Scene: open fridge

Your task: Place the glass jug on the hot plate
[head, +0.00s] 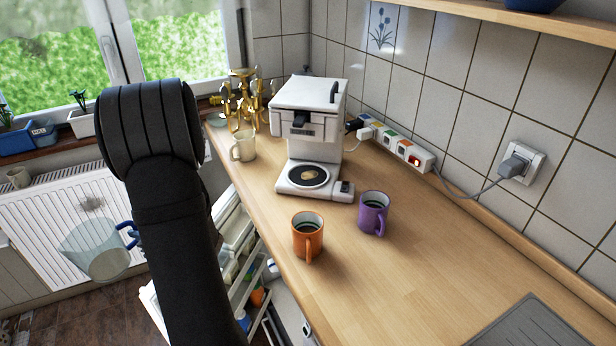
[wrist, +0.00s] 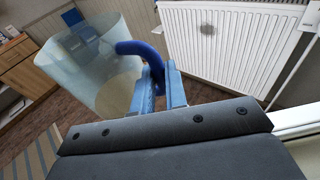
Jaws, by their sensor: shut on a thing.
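The glass jug (head: 94,252) is clear with a blue handle (head: 128,236). It hangs in the air at the left, in front of the radiator and away from the worktop. In the wrist view the jug (wrist: 92,70) is at the upper left, tilted. My gripper (wrist: 162,82) is shut on its blue handle. In the head view my dark arm hides the gripper. The hot plate (head: 308,175) is the dark disc at the base of the white coffee maker (head: 310,105) on the worktop. A brown mark shows on it, and no vessel stands there.
An orange mug (head: 307,238) and a purple mug (head: 373,213) stand in front of the coffee maker. A power strip (head: 400,148) lies along the wall. The open fridge (head: 238,250) is below the worktop's left edge.

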